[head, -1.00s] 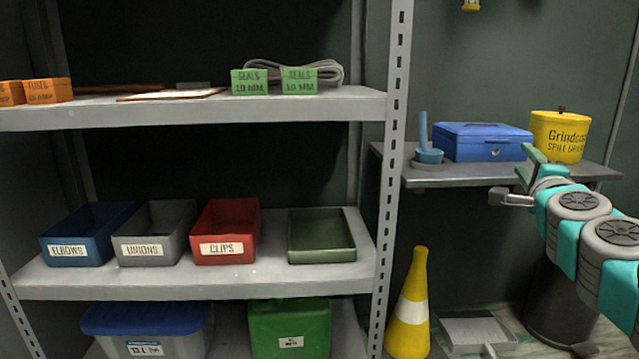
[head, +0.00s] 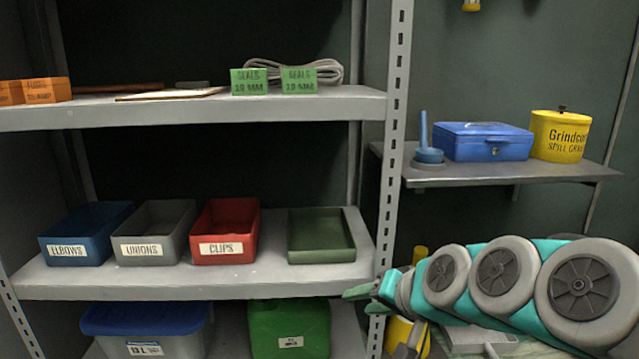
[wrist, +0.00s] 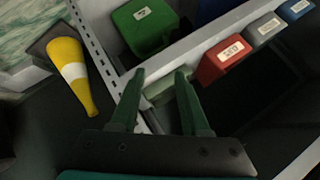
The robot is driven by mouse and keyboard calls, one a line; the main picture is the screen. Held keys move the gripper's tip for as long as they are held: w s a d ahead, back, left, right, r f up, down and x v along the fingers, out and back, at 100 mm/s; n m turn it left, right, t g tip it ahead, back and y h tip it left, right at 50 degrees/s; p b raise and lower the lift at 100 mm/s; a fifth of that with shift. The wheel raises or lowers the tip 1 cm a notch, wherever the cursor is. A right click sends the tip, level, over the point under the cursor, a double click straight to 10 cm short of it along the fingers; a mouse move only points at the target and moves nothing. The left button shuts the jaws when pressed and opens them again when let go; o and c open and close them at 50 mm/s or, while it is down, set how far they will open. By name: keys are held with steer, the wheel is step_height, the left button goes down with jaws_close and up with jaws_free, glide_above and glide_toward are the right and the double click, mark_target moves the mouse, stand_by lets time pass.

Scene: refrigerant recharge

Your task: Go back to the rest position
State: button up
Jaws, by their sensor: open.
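My gripper (head: 362,291) is low in the head view, in front of the shelf's right upright. Its fingers point left, and my arm stretches in from the right edge. In the wrist view my gripper (wrist: 160,74) shows two dark green fingers spread apart with nothing held between them. Past the fingers are the shelf edge and part of a green tray, partly hidden by them. The gripper appears apart from the shelf, but the exact gap cannot be told.
The shelf holds a blue bin (head: 85,235), a grey bin (head: 153,236), a red bin (head: 226,235) and a green tray (head: 321,257). A yellow cone (wrist: 76,80) stands nearby. The side shelf (head: 520,175) bears a blue box (head: 484,143) and a yellow tub (head: 560,136).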

steer(key=s+d+f+n+g+h, duration=0.1)
steer(key=s+d+f+g+h, duration=0.2)
steer(key=s, duration=0.6)
steer(key=s+d+f+n+g+h, duration=0.1)
steer(key=s+d+f+g, duration=0.1)
steer(key=s+f+g, duration=0.35)
steer(key=s+d+f+n+g+h, duration=0.25)
steer(key=s+f, duration=0.25)
steer(key=s, duration=0.7)
step_height(320, 180, up, 14)
steer(key=y+p, duration=0.1)
steer(key=p, duration=1.2)
steer(key=shift+w+f+m+t, duration=0.15)
steer(key=shift+w+m+t, duration=0.25)
steer(key=shift+m, duration=0.05)
